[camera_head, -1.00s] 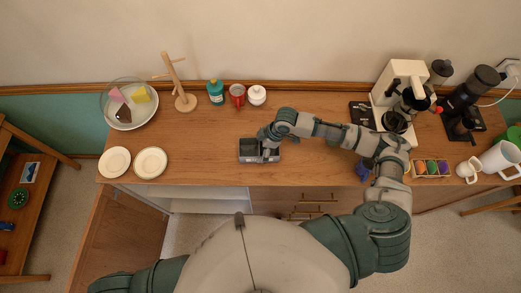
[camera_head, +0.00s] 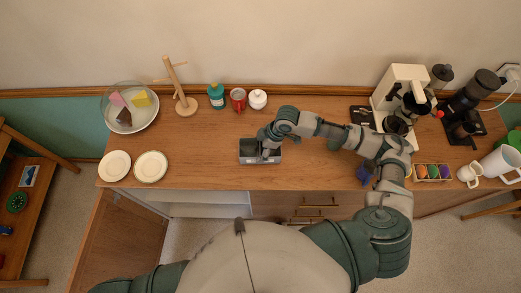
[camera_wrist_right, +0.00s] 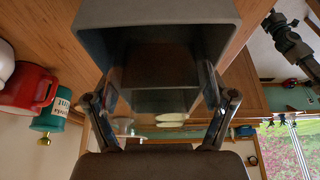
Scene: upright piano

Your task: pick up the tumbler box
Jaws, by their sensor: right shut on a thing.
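The tumbler box, a grey open-topped box (camera_head: 247,158), is on the wooden counter near its front edge, left of my right arm. My right gripper (camera_head: 265,144) reaches into its upper right part from above and covers some of it. In the right wrist view the grey box (camera_wrist_right: 160,16) fills the upper middle, and the two fingers of my right gripper (camera_wrist_right: 162,105) are shut on it. I cannot tell whether the box touches the counter. My left gripper is out of the head view; only part of my left arm shows at the bottom left.
Two white plates (camera_head: 150,167) lie to the left. A coffee machine (camera_head: 401,85) and an egg tray (camera_head: 432,173) are right.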

